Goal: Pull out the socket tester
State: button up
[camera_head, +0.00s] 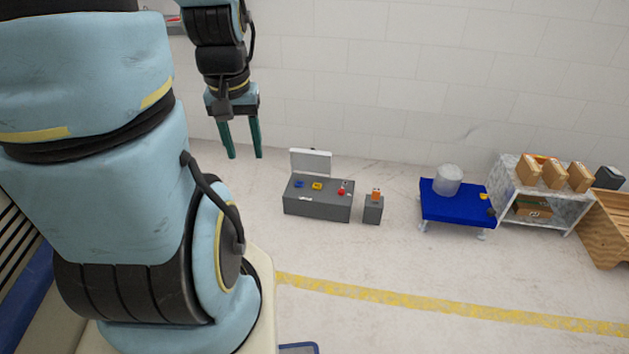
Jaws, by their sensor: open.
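My gripper (244,155) hangs in the upper left with its two green fingers apart, pointing down and empty. It is left of a grey bench box (318,207) and touches nothing. An orange and white item (376,194) stands upright on a small grey block (373,212) right of the box. On the bench box top are a blue piece (299,184), a yellow piece (317,186) and a red piece (341,191). I cannot tell for certain which item is the socket tester; they are too small to make out.
A white panel (311,162) stands behind the bench box. Right of it is a blue table (456,207) with a clear container (447,178). A shelf (510,186) holds cardboard boxes, beside a wooden crate (606,232). The floor in front, with a yellow line (420,306), is clear.

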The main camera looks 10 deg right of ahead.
aim_at(375, 193)
jog(key=i+l+u, duration=0.15)
jog(key=l+u, duration=0.3)
jog(key=l, duration=0.15)
jog(key=i+l+u, duration=0.1)
jog(key=l+u, duration=0.3)
jog(key=l, duration=0.2)
jog(key=l+u, duration=0.45)
jog(key=l, duration=0.8)
jog(key=k+l, duration=0.1)
jog(key=l, duration=0.55)
jog(key=k+l+u, duration=0.1)
jog(key=l, duration=0.5)
